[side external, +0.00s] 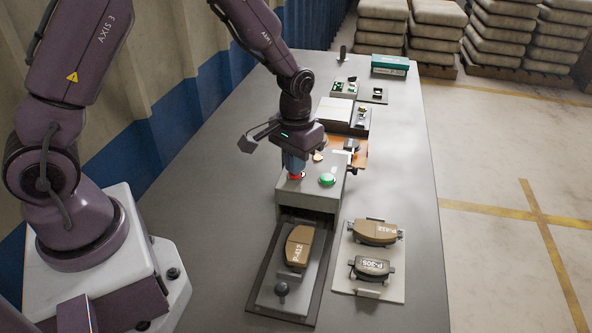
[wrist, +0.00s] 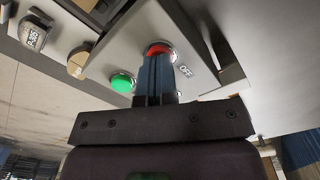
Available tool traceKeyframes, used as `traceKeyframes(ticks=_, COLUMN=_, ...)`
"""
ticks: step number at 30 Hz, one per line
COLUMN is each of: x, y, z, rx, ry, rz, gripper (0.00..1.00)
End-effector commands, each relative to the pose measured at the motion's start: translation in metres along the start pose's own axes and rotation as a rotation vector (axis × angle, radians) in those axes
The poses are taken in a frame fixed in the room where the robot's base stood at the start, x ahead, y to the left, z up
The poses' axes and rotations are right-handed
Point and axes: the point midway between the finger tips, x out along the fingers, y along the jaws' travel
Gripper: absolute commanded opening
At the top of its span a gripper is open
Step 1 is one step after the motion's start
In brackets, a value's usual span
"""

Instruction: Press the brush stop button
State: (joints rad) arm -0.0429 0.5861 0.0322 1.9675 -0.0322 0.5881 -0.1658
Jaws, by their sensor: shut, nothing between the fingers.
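A grey control box (side external: 318,196) stands on the table with a red button (side external: 297,176) on the left and a green button (side external: 327,180) on the right. My gripper (side external: 296,172) is shut and points down at the red button. In the wrist view my shut fingers (wrist: 157,70) overlap the lower part of the red button (wrist: 160,48), beside an "OFF" label (wrist: 186,70). The fingertips appear at or just over the button; whether they touch it I cannot tell. The green button (wrist: 122,82) is clear of the fingers.
In front of the box a brown P-412 shoe (side external: 299,246) lies on a fixture with a dark knob (side external: 281,289). Two more shoes lie on a light plate (side external: 370,288) to the right. Behind are several small fixtures and a teal box (side external: 390,65). The table's right side is clear.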

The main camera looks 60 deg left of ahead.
Motion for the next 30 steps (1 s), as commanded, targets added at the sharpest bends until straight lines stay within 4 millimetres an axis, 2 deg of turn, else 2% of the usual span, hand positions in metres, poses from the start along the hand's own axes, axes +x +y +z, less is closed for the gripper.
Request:
traceKeyframes(ticks=15, x=0.005, y=0.0, z=0.0, rx=0.0, ry=0.0, rz=0.0, gripper=0.0)
traceKeyframes(ticks=30, x=-0.034, y=0.0, z=0.0, rx=0.0, ry=0.002, rz=0.0, gripper=0.0)
